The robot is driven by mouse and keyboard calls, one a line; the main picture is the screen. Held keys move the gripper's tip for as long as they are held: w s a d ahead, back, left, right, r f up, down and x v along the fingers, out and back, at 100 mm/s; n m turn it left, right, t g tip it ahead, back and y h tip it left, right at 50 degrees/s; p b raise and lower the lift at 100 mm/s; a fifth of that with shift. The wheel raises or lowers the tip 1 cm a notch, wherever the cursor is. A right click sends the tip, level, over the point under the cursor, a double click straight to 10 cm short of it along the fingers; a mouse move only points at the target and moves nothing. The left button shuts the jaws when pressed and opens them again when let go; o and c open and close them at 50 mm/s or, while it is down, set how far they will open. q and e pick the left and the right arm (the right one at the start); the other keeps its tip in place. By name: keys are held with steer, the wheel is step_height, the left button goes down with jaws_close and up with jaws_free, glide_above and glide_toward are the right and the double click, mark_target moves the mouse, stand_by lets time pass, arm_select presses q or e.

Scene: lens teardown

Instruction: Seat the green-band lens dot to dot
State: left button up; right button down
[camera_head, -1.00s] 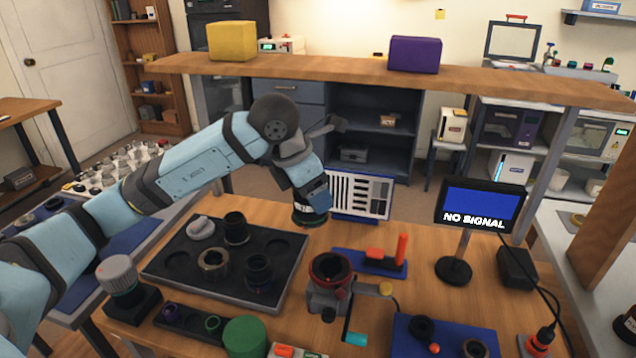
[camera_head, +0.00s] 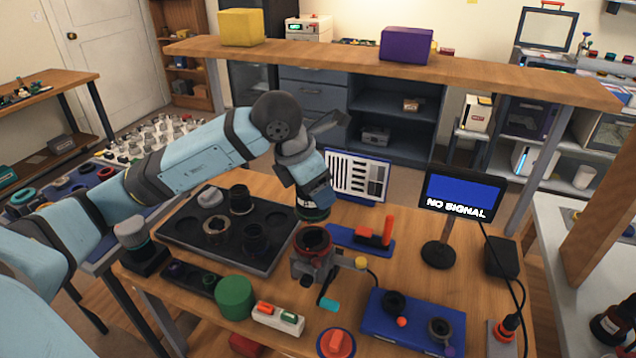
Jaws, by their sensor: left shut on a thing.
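My left gripper (camera_head: 314,199) points down and is shut on the green-band lens (camera_head: 313,214), a dark short cylinder with a thin green line. It holds the lens upright above the table, just behind the camera body mount (camera_head: 313,240) as seen in the head view. The mount has a dark round opening with a reddish rim and stands on a grey clamp. The lens and the mount look close but apart; the exact gap cannot be told. Any alignment dots are too small to make out. My right gripper is not in view.
A black tray (camera_head: 174,236) with several lens parts lies left of the mount. A blue stand with a red tool (camera_head: 370,236), a test chart (camera_head: 357,176) and a monitor (camera_head: 459,195) stand behind and right.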

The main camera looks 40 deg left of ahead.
arm_select(q)
steer(key=shift+a+f+b, duration=0.1)
steer(key=shift+f+b, duration=0.35)
steer(key=shift+f, duration=0.35)
steer(key=shift+f+b, duration=0.4)
steer(key=shift+f, duration=0.35)
step_height(320, 180, down, 2)
steer(key=shift+f+b, duration=0.2)
steer(key=shift+b, duration=0.7)
steer(key=shift+f, duration=0.2)
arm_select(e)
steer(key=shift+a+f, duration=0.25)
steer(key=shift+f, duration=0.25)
arm_select(q)
steer(key=shift+b, duration=0.6)
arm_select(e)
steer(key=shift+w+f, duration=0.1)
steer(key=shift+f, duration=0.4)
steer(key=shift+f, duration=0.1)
arm_select(q)
steer(key=shift+f+b, duration=0.35)
steer(key=shift+b, duration=0.15)
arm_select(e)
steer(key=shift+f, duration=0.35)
